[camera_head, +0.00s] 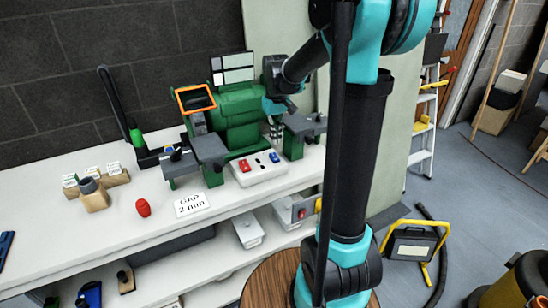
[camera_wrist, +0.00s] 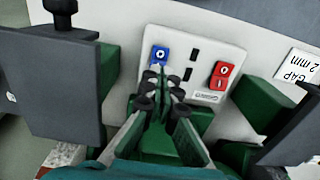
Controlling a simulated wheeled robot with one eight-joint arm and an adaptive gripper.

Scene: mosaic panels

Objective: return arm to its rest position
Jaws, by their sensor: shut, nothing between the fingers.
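My arm (camera_head: 360,150) rises at the right of the head view, bends at the top and reaches left to the green bench grinder (camera_head: 238,103). My gripper (camera_head: 276,132) hangs by the grinder, between its two grey tool rests, above and behind the white switch box (camera_head: 259,169). In the wrist view my gripper (camera_wrist: 163,82) is shut and empty, its fingertips together. They overlap the switch box (camera_wrist: 207,50) near its blue button (camera_wrist: 159,55). Whether they touch it cannot be told.
The grinder's tool rests (camera_head: 207,149) stand close on both sides of my gripper. The white bench (camera_head: 60,230) holds a "GAP 2 mm" card (camera_head: 192,204), a red piece (camera_head: 143,207) and a wooden block (camera_head: 94,195). A yellow-framed work lamp (camera_head: 412,244) stands on the floor at right.

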